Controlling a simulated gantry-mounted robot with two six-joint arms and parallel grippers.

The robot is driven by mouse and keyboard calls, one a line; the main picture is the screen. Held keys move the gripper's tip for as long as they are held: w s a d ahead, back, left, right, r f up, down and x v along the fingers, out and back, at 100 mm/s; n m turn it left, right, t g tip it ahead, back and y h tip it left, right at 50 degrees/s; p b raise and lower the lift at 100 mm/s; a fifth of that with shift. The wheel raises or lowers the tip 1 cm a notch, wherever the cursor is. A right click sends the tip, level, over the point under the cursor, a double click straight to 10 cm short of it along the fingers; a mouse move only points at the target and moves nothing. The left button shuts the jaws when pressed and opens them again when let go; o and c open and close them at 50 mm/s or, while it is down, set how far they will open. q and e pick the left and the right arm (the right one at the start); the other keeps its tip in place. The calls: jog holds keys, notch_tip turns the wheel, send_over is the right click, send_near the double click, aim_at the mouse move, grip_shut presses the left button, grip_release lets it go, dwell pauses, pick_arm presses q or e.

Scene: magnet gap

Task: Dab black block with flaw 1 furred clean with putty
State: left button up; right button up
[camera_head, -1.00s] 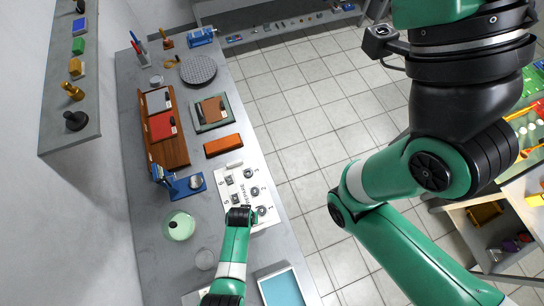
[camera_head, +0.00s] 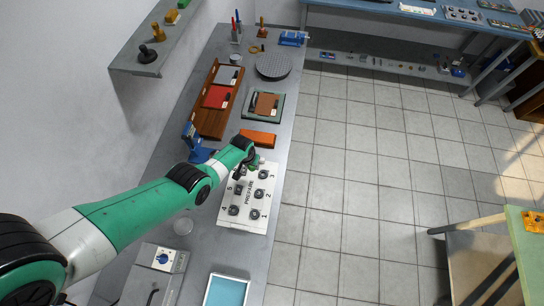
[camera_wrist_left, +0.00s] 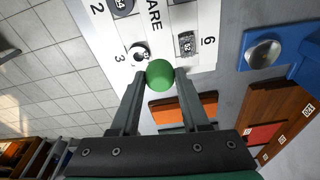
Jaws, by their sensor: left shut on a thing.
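My left gripper (camera_head: 252,164) is over the far end of the white numbered board (camera_head: 228,222). In the left wrist view its fingers (camera_wrist_left: 159,82) are shut on a round green putty lump (camera_wrist_left: 160,73), which covers part of the board near the number 3. Several small dark blocks sit on the board. The block by 3 (camera_wrist_left: 140,50) is dark with pale marks, and the block by 6 (camera_wrist_left: 186,43) is grey and speckled. Which block bears the furred flaw cannot be told. Whether the putty touches anything is unclear. My right gripper is out of view.
An orange-brown block (camera_head: 258,139) lies just beyond the board. A blue stand (camera_head: 197,150) is left of the gripper. A blue-topped tray (camera_head: 226,292) and a box with a blue knob (camera_head: 163,258) are near the front. Tiled floor lies right of the bench.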

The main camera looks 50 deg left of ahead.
pick_arm(q)
jog(key=n, duration=0.1)
send_over(244, 170)
jog(key=f+b, duration=0.6)
jog(key=shift+s+d+f, duration=0.1)
jog(key=shift+s+f, duration=0.1)
jog(key=shift+f, duration=0.05)
jog(key=shift+f+b, duration=0.6)
jog(key=shift+b, duration=0.15)
dwell(1.7)
jog(key=shift+r, duration=0.1)
notch_tip(244, 170, up, 7)
jog(key=p, duration=0.7)
